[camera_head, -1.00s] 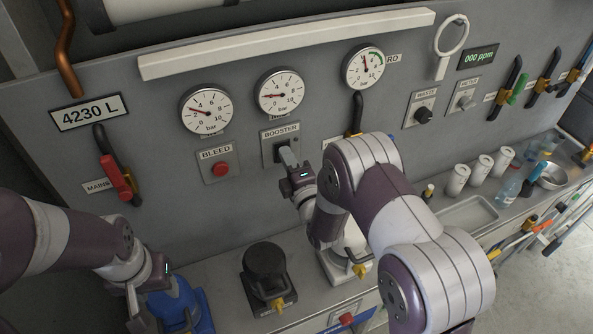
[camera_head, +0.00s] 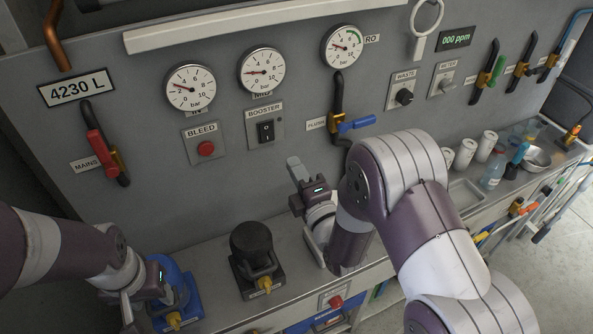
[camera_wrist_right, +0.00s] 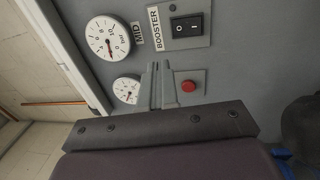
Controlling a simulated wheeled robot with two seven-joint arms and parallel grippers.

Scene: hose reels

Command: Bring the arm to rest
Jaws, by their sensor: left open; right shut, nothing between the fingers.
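My right gripper (camera_head: 294,166) is shut and empty, in front of the grey panel, below and right of the BOOSTER rocker switch (camera_head: 266,131). It stands clear of the switch. In the right wrist view the closed fingers (camera_wrist_right: 155,85) show against the panel, with the BOOSTER switch (camera_wrist_right: 187,26) above them and the red BLEED button (camera_wrist_right: 188,86) beyond. My left gripper (camera_head: 128,308) is open at the lower left, beside a blue canister (camera_head: 178,290) on the counter; its fingertips are partly cut off by the frame edge.
A black canister (camera_head: 253,252) stands on the counter between the grippers. The blue-handled FLUSH valve (camera_head: 357,124) sticks out above my right forearm. White cups (camera_head: 466,153), a bottle (camera_head: 492,174) and a metal bowl (camera_head: 537,158) stand at the right.

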